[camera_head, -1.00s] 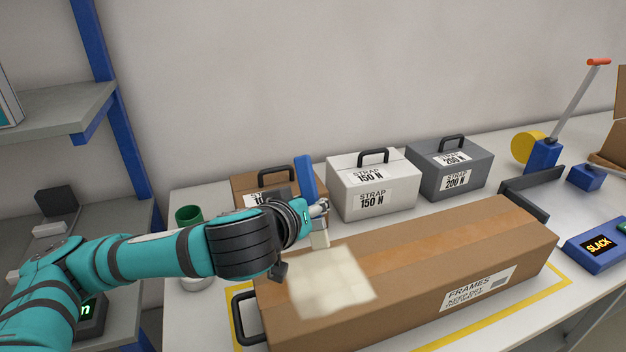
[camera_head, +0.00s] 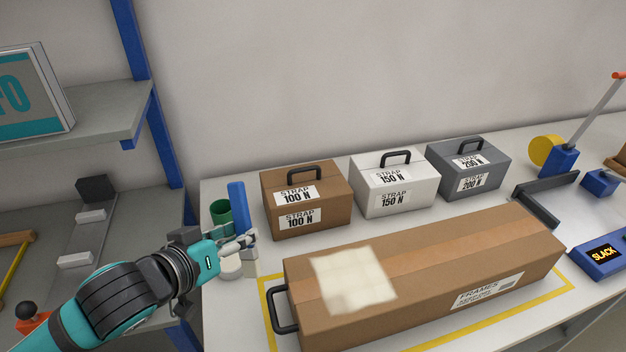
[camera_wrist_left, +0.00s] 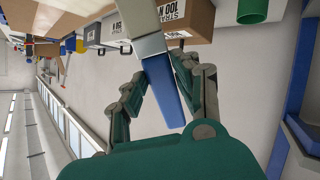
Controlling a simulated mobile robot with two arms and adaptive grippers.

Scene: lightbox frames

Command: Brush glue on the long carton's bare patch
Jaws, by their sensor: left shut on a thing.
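The long brown carton (camera_head: 430,262) lies on the bench with a pale cream patch (camera_head: 352,280) on its top near the left end. My left gripper (camera_head: 241,243) is shut on a brush with a blue handle (camera_head: 237,208) and a pale lower end (camera_head: 251,264). It holds the brush roughly upright, left of the carton and apart from the patch. The brush also shows between the fingers in the left wrist view (camera_wrist_left: 163,86). My right gripper is not in view.
A green cup (camera_head: 221,212) stands at the bench's left. Brown (camera_head: 306,200), white (camera_head: 393,184) and grey (camera_head: 468,169) strap boxes stand behind the carton. A black handle (camera_head: 284,308) juts from the carton's left end. Yellow tape (camera_head: 265,312) outlines its place. A blue SLACK device (camera_head: 600,254) is at right.

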